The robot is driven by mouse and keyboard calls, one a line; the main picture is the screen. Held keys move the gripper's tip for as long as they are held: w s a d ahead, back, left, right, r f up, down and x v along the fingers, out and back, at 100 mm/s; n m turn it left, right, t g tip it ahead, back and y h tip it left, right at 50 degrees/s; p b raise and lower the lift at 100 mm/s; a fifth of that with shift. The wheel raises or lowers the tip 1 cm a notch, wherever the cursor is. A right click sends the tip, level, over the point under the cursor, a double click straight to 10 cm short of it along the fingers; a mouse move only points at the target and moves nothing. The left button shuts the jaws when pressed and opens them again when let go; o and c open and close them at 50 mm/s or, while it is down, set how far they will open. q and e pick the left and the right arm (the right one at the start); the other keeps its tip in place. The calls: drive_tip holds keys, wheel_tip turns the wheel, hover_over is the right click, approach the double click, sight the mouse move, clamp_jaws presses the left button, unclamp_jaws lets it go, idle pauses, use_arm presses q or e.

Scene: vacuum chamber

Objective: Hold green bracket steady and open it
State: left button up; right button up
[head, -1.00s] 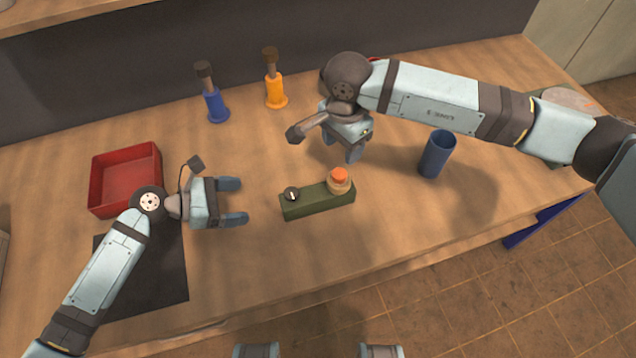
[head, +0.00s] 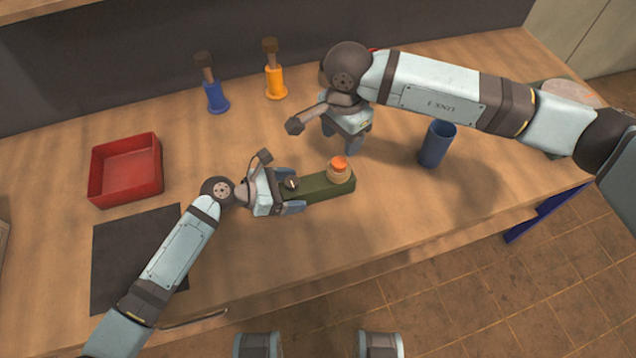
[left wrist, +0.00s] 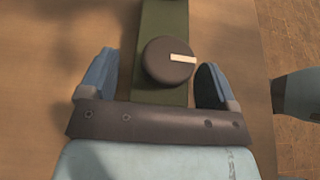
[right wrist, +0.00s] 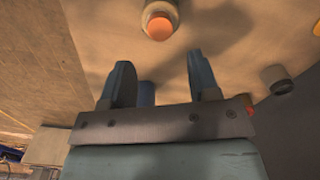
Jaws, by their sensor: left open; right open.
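My left gripper (head: 297,190) is open at the bracket's left end. In the left wrist view its fingers stand on either side of the bracket and knob (head: 292,183), with gaps showing. My right gripper (head: 342,146) is open and empty above the table behind the bracket. The orange top (right wrist: 160,28) shows beyond its fingers in the right wrist view.
A blue cup (head: 437,145) stands to the right. A red tray (head: 125,190) and a dark mat (head: 115,262) lie to the left. Blue (head: 216,98) and orange (head: 275,85) bottle-like pieces stand at the back. The table in front of the bracket is clear.

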sight(340, 162)
use_arm(q)
drive_tip(key=shift+w+d+f, duration=0.1)
drive_tip(key=shift+d+f, duration=0.05)
drive_tip(key=shift+d, duration=0.2)
drive_tip(key=shift+c, duration=0.5)
drive_tip(key=c, duration=1.1)
drive_tip(key=shift+c, duration=0.9)
use_arm(e)
drive_tip(key=shift+o, duration=0.9)
wheel_tip(340, 162, up, 4)
drive_tip(key=n, duration=0.4)
drive_tip(key=shift+n, duration=0.3)
wheel_tip(340, 162, down, 12)
drive_tip(key=shift+r, duration=0.1)
